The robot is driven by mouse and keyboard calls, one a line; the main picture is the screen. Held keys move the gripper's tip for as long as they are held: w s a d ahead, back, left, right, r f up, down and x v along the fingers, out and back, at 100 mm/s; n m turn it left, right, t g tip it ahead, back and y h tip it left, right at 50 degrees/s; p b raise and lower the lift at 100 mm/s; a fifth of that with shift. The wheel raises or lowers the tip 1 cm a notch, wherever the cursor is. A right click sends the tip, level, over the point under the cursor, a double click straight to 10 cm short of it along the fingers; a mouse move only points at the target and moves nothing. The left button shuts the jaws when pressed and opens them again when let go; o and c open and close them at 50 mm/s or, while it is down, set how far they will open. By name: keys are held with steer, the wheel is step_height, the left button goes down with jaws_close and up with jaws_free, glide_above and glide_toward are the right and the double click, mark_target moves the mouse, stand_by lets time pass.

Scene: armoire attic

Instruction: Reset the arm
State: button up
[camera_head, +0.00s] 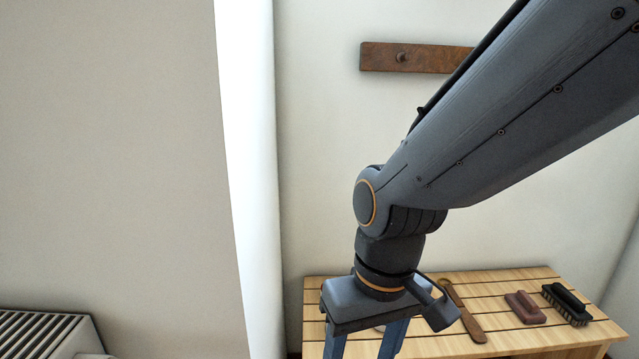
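My arm reaches in from the upper right and bends down at the wrist. My gripper (363,346) points downward at the bottom centre, in front of or over a slatted wooden bench (440,348). Its two blue-grey fingers stand well apart, and bench slats show between them. I see nothing held in the visible part. The fingertips run close to or past the lower picture edge, so their ends are not clear.
A wooden peg rail (415,57) hangs on the back wall. A white radiator-like grille (45,335) is at the lower left.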

steer(key=s+d+r+m+h+p, duration=0.1)
steer(key=d+r+m+p, duration=0.3)
steer(key=d+r+p, duration=1)
step_height(320, 180, up, 4)
steer(key=s+p, duration=0.1)
steer(key=p, duration=0.7)
steer(key=shift+s+f, duration=0.1)
steer(key=shift+a, duration=0.35)
